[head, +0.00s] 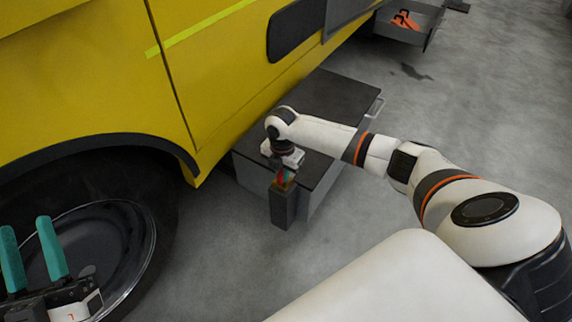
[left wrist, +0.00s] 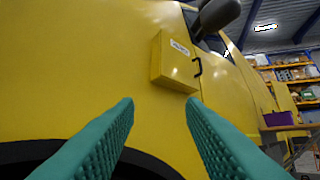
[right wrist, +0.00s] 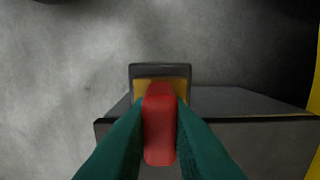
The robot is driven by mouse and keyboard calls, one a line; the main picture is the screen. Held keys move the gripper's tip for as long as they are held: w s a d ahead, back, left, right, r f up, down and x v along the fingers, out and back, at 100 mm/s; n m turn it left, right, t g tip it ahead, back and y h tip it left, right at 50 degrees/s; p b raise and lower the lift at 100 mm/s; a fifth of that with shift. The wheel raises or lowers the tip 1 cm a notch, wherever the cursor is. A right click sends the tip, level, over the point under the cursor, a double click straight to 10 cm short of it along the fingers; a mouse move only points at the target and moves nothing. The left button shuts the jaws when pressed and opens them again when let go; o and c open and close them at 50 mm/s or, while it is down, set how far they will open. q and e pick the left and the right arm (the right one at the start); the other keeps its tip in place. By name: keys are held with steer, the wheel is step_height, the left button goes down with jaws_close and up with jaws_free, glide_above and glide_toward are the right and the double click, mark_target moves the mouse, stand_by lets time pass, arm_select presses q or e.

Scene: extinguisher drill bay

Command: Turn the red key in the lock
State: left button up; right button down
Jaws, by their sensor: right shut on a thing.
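The red key (right wrist: 160,125) is between the fingers of my right gripper (right wrist: 158,112), which is shut on it. Its far end overlaps the brass face (right wrist: 183,84) of the lock in the right wrist view; whether it is seated inside is hidden. The lock is a dark grey block (head: 284,207) with a brass top, beside the low dark box. In the head view my right gripper (head: 286,174) is just above the brass top, with a bit of red showing. My left gripper (head: 26,228) is open and empty near the wheel; it also shows in the left wrist view (left wrist: 159,104).
A yellow truck (head: 80,85) fills the left, with its wheel (head: 95,250) behind my left gripper. A dark-topped box (head: 330,100) stands under its side. An open tray (head: 410,30) holds something orange. A yellow box (left wrist: 174,62) is on the truck.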

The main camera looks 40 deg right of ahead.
arm_select(q)
steer(key=shift+w, duration=0.1)
arm_select(e)
steer(key=shift+n, duration=0.3)
steer(key=shift+n, duration=0.3)
steer(key=shift+n+p, duration=0.3)
steer(key=shift+n, duration=1.1)
steer(key=n+p, duration=0.1)
steer(key=n, duration=0.5)
steer(key=shift+n, duration=0.4)
arm_select(q)
steer(key=f+g, duration=0.1)
steer(key=w+f+g+y, duration=0.1)
steer(key=f, duration=0.1)
steer(key=w+f+g, duration=0.1)
steer(key=f+g, duration=0.1)
steer(key=shift+a, duration=0.1)
